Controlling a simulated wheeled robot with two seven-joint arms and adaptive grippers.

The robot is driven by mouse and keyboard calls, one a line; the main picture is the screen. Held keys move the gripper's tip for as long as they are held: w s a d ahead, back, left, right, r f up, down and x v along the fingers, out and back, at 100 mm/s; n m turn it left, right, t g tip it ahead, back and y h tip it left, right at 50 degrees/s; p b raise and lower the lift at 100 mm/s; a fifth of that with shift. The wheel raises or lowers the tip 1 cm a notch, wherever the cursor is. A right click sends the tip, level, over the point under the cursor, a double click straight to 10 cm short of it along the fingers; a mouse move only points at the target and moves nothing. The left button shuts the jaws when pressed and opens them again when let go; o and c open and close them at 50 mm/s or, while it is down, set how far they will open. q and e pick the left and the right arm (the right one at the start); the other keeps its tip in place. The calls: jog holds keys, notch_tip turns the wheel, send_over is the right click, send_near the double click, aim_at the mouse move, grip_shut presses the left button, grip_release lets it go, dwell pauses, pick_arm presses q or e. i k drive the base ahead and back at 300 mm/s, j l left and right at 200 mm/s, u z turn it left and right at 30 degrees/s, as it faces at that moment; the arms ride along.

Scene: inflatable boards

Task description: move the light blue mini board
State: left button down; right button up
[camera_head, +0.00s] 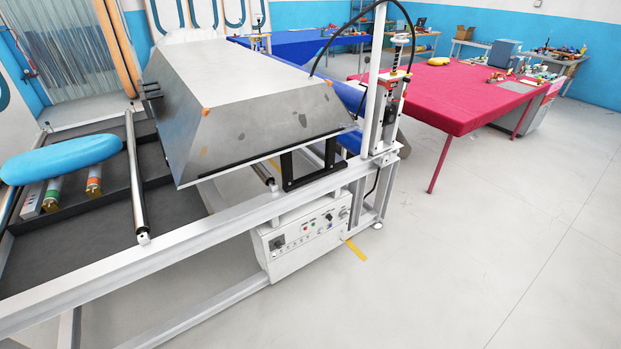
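The light blue mini board (62,157) is a puffy, rounded, elongated shape at the left of the head view. It lies roughly flat over the dark tray area of a machine frame, with its left end close to or past the picture edge. It rests at or above several short cylinders; the exact contact is hard to tell. Neither of my grippers is in view.
A large metal hood (240,80) stands on the white frame (200,230) right of the board. A steel roller (136,180) lies between them. A control box (305,240) sits below. A red-covered table (470,95) stands at right. The right floor is clear.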

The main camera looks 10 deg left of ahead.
aim_at(44, 164)
jog(key=u, duration=1.9)
